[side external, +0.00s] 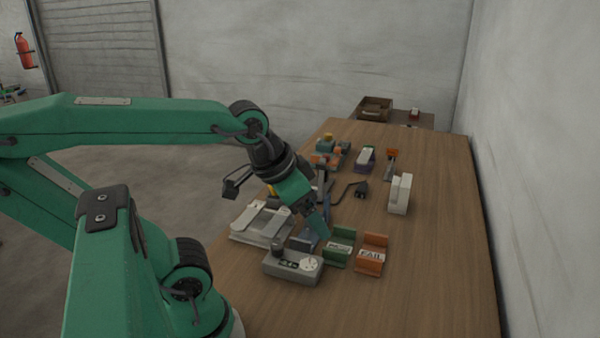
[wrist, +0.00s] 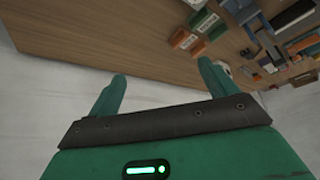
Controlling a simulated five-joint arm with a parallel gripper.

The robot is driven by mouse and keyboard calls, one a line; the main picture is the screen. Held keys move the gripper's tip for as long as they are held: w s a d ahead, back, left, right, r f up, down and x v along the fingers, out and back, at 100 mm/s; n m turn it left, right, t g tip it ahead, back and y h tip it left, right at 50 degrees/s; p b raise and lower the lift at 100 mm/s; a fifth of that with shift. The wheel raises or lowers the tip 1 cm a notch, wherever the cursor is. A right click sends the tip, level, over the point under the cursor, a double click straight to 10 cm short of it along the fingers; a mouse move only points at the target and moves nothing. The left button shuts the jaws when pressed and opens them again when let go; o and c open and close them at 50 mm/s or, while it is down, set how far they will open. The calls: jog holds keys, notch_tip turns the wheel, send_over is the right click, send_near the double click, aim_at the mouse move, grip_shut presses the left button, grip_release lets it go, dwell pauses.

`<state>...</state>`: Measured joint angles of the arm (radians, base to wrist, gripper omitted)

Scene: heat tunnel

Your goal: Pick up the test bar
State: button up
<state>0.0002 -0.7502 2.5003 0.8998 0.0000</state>
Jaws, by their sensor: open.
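My gripper (side external: 316,222) points down over the near part of the wooden table in the side view, close above the trays and the grey device. In the wrist view its two green fingers (wrist: 160,75) are spread apart, with nothing between them. I cannot make out the test bar for certain in either view; it may be too small or hidden behind my gripper. The green tray (side external: 338,247) and the orange tray marked FAIL (side external: 371,254) stand side by side, to the right of the fingers; no bar can be made out in them.
A grey device with a dial (side external: 293,265) and a pale metal fixture (side external: 262,222) stand near the gripper. A white block-like stand (side external: 400,193) is farther right, with several small items behind. The table's right side (side external: 440,260) is clear.

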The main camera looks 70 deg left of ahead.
jog(key=c, duration=0.4)
jog(key=n+g, duration=0.6)
jog(key=n, duration=0.3)
send_near(278, 220)
jog(key=shift+s, duration=0.25)
jog(key=shift+f, duration=3.9)
